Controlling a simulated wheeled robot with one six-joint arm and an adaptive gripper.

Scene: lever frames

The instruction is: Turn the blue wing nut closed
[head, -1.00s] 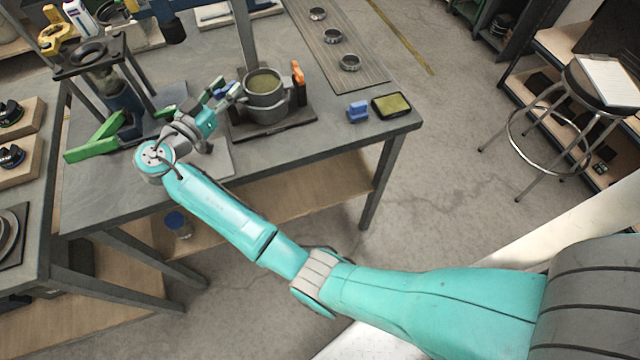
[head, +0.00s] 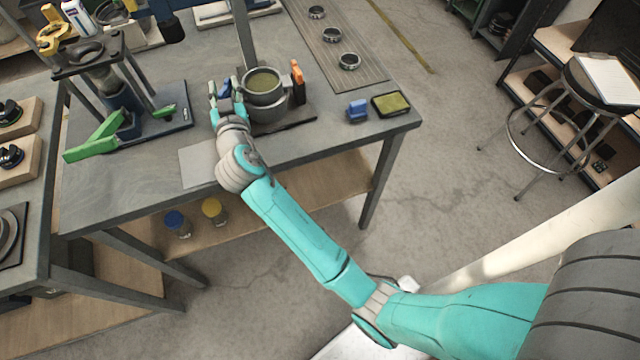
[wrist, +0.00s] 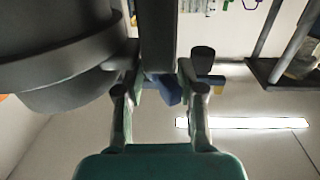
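The blue wing nut (head: 224,88) is on the left side of the grey round pot (head: 264,90) on the table, partly hidden by my gripper. In the wrist view a blue part (wrist: 167,90) shows between my fingers, below a dark upright bar. My gripper (head: 226,97) reaches in from the front, beside the pot's left wall. In the wrist view my gripper (wrist: 160,85) has its two fingers apart, one on each side of the blue part. Gaps show on both sides of it, so I see no clear grip.
An orange handle (head: 297,76) stands at the pot's right. A press with a green lever (head: 98,140) stands at the left. A blue block (head: 357,110) and a yellow-green pad (head: 392,103) lie on the right. A dark post rises behind the pot.

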